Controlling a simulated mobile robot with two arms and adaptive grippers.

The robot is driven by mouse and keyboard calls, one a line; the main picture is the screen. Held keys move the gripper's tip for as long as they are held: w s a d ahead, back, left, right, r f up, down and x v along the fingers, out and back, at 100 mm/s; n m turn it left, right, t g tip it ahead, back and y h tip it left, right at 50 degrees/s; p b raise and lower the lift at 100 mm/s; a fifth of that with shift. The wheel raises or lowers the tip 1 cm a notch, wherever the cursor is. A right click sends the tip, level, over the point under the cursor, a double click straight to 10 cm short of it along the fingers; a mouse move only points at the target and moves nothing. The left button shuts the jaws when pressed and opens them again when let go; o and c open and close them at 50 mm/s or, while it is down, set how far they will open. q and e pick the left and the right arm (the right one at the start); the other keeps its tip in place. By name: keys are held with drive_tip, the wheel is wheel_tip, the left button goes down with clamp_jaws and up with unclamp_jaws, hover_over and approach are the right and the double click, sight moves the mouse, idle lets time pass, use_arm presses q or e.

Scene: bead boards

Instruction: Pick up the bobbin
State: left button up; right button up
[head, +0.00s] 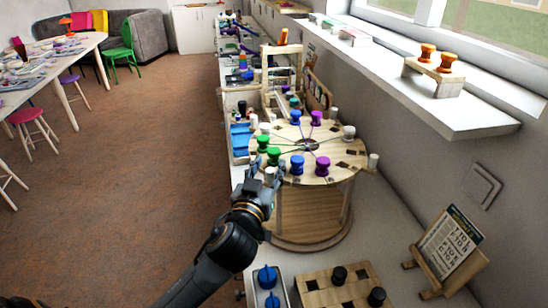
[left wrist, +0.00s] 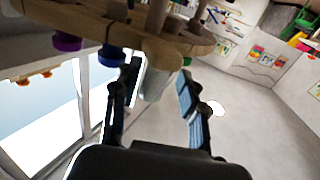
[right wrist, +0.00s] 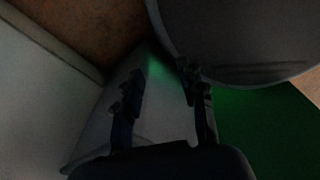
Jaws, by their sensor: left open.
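Several bobbins stand on a round wooden bead board. A white bobbin (head: 270,174) is at the near left edge of the board (head: 325,145), beside a blue bobbin (head: 297,165) and a green bobbin (head: 273,156). My left gripper (head: 264,168) is at this white bobbin with its fingers open. In the left wrist view, a pale bobbin (left wrist: 155,84) sits between the open fingers, nearer the left finger, under the board's edge as seen there. My right gripper (right wrist: 164,82) is open and empty in its dim wrist view, away from the board.
A blue tray (head: 240,140) lies left of the board. A wooden block with black knobs (head: 340,284) and a card on a stand (head: 450,245) are on the near counter. A shelf (head: 430,95) with orange spools runs along the right wall.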

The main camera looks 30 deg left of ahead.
sight(272, 158)
use_arm(q)
drive_tip(key=w, duration=0.2)
drive_tip(key=w+a, duration=0.1)
drive_tip(key=w, duration=0.1)
drive_tip(key=shift+p, duration=0.3)
drive_tip(key=shift+s+d, duration=0.1)
clamp_jaws()
